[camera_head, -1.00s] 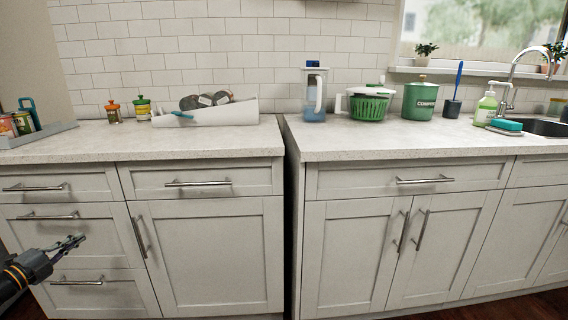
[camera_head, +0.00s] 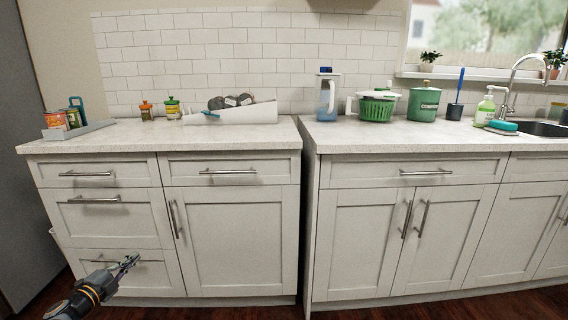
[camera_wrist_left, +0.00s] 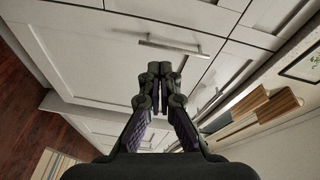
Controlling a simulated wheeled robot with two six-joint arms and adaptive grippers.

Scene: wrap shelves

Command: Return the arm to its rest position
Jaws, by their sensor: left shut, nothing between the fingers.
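My left gripper (camera_head: 128,262) is low at the left of the head view, in front of the bottom drawer (camera_head: 145,272) of the left cabinet. Its fingers are together and hold nothing. In the left wrist view the fingertips (camera_wrist_left: 159,70) meet, with white cabinet fronts and a bar handle (camera_wrist_left: 175,46) beyond them. I cannot tell from the pictures how far the gripper is from the drawer front. My right gripper is not in view.
The left counter (camera_head: 150,143) holds a grey tray (camera_head: 88,131), two small jars and a white holder (camera_head: 240,113) with dark round items. A gap separates it from the right counter (camera_head: 400,140). Dark wood floor (camera_head: 230,310) lies clear in front.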

